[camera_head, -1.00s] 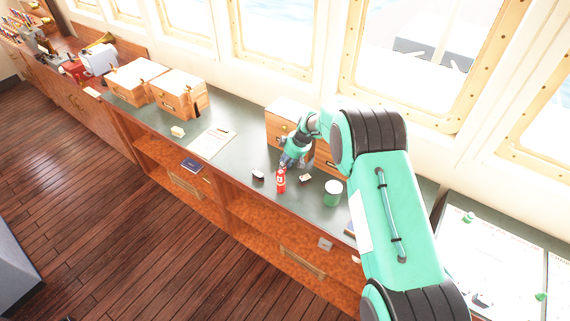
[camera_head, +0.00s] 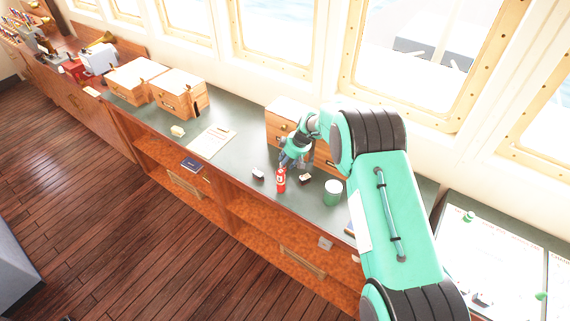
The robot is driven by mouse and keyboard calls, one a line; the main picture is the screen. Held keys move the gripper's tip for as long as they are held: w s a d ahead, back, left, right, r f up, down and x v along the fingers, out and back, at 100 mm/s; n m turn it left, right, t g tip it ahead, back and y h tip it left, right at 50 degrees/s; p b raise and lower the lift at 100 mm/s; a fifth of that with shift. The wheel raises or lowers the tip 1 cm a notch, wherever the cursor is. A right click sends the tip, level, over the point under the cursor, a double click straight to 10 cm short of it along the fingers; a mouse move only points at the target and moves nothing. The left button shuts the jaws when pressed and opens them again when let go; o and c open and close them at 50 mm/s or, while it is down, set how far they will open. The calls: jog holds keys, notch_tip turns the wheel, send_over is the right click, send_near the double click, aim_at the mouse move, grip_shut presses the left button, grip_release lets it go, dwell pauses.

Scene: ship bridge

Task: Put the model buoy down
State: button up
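The model buoy (camera_head: 281,181) is small and red with a pale mark. It looks upright on the grey-green counter top (camera_head: 245,150), near its front edge. My gripper (camera_head: 286,163) is just above and behind the buoy's top, pointing down. The fingers are too small and overlapped to tell whether they are open or touch the buoy.
Small dark items with pale tops stand left (camera_head: 258,174) and right (camera_head: 305,179) of the buoy. A green cup (camera_head: 333,193) stands further right. Wooden drawer boxes (camera_head: 283,117) are behind my gripper.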

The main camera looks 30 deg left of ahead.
jog(key=shift+r, duration=0.15)
jog(key=v, duration=1.2)
jog(key=shift+b, duration=0.3)
jog(key=shift+d, duration=0.1)
dwell(0.5)
